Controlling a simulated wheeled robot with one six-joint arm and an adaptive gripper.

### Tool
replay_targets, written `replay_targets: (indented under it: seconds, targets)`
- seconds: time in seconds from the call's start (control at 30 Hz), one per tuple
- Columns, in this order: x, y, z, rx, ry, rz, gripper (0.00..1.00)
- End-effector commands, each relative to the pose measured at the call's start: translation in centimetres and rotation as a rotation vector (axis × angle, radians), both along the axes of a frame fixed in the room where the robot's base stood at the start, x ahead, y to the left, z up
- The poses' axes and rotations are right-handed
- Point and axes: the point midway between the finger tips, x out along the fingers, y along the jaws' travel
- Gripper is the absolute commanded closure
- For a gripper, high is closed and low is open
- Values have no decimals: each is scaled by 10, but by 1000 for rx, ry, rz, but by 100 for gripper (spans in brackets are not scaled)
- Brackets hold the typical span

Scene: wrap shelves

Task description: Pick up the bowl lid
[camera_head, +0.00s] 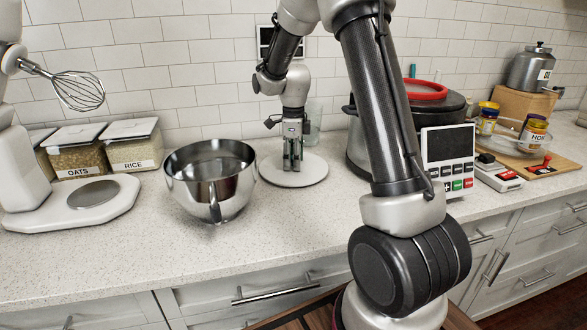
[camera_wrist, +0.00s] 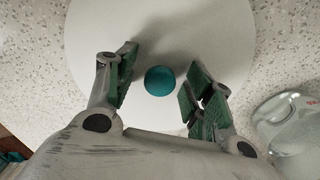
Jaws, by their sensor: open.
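The bowl lid (camera_head: 312,172) is a flat white disc lying on the speckled counter, right of the steel mixing bowl (camera_head: 205,200). In the wrist view the lid (camera_wrist: 190,25) fills the upper middle, with a round teal knob (camera_wrist: 160,80) on it. My gripper (camera_head: 292,166) points straight down over the lid. Its fingers are open, one on each side of the knob, with a gap visible on both sides in the wrist view. The knob is hidden by the fingers in the head view.
A clear glass vessel (camera_wrist: 292,125) stands close to the lid's right edge in the wrist view. A dark cooker (camera_head: 360,150) with a control panel is to the right. Oats (camera_head: 75,158) and rice (camera_head: 133,152) containers are left of the bowl. The counter in front is clear.

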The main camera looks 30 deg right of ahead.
Motion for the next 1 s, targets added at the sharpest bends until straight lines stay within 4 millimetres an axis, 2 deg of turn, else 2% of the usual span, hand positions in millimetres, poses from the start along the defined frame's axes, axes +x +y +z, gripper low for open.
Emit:
replay_targets:
  seconds: [0.07, 0.1, 0.37, 0.7, 0.77, 1.0]
  targets:
    - [0, 0, 0, 0, 0, 0, 48]
    - [0, 0, 0, 0, 0, 0, 51]
    - [0, 0, 0, 0, 0, 0, 99]
    - [1, 0, 7, 0, -2, 0, 100]
    - [1, 0, 15, 1, -3, 0, 100]
    - [1, 0, 66, 0, -5, 0, 100]
